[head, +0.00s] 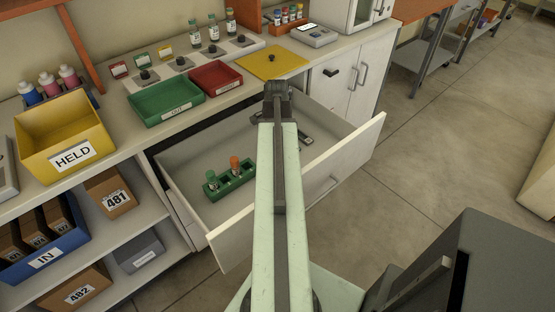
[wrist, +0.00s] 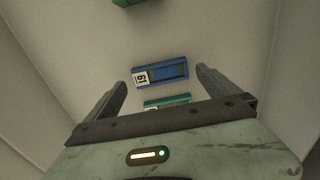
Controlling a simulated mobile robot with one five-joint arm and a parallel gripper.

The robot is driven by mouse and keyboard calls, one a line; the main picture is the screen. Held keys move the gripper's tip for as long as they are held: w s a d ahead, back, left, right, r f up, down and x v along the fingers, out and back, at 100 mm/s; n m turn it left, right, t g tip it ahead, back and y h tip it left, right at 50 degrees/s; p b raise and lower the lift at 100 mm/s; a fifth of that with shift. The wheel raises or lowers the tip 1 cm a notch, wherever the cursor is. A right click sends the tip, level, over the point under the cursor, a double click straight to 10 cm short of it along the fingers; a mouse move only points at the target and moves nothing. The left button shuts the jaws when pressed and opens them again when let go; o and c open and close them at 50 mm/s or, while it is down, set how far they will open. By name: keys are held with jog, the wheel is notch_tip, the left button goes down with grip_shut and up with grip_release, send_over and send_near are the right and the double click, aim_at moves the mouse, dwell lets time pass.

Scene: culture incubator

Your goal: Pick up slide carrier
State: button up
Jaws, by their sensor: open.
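A blue slide carrier (wrist: 160,72) with a white numbered label lies flat on the drawer floor in the wrist view. A teal carrier (wrist: 166,102) lies just below it in that view, partly hidden by my gripper. My gripper (wrist: 162,80) is open and empty, with its fingers pointing down into the drawer on either side of the blue carrier in the picture. The height gap is hard to tell. In the head view my gripper (head: 277,90) is over the open drawer, and my arm hides much of the drawer floor.
The open drawer (head: 240,240) has raised walls around the carriers. A green rack (head: 230,180) with capped vials stands in it, left of my arm. On the counter above are a green tray (head: 166,102), a red tray (head: 215,78) and a yellow mat (head: 272,62).

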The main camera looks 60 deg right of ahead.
notch_tip(320, 180, down, 2)
jog(key=shift+f+b, duration=0.1)
jog(key=shift+b, duration=0.25)
jog(key=shift+r, duration=0.2)
jog(key=shift+c, duration=0.3)
jog(key=shift+a, duration=0.1)
jog(key=c, duration=1.2)
notch_tip(320, 180, up, 10)
jog(key=p, duration=1)
jog(key=shift+r, duration=0.1)
